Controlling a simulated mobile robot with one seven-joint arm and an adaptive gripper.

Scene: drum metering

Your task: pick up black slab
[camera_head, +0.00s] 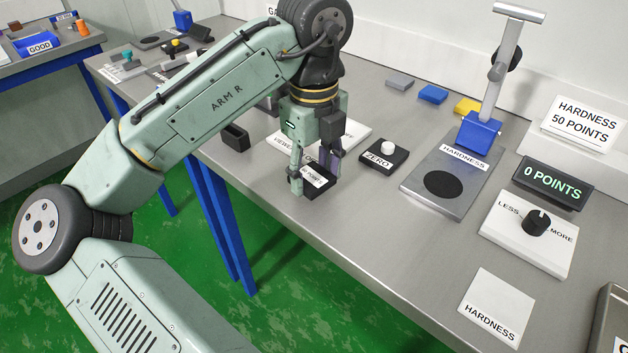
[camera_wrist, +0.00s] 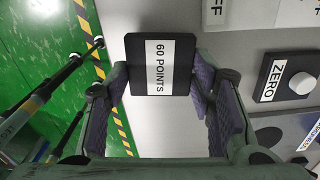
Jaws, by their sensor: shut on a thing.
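The black slab (camera_head: 317,181) carries a white label; in the wrist view the slab (camera_wrist: 160,82) reads "60 POINTS". My gripper (camera_head: 314,178) is at the near part of the grey table, left of the ZERO button. It is shut on the slab, with a finger at either side of it. In the wrist view my gripper's purple-lined fingers (camera_wrist: 161,87) flank the slab. I cannot tell for sure whether the slab is clear of the table top. My fingers hide part of the slab in the head view.
The ZERO button box (camera_head: 384,155) stands just right of my gripper. Further right are the hardness stand (camera_head: 443,184), the dial plate (camera_head: 527,234) and a white HARDNESS plate (camera_head: 496,307). Grey, blue and yellow blocks (camera_head: 432,94) lie behind. The table's front edge is close.

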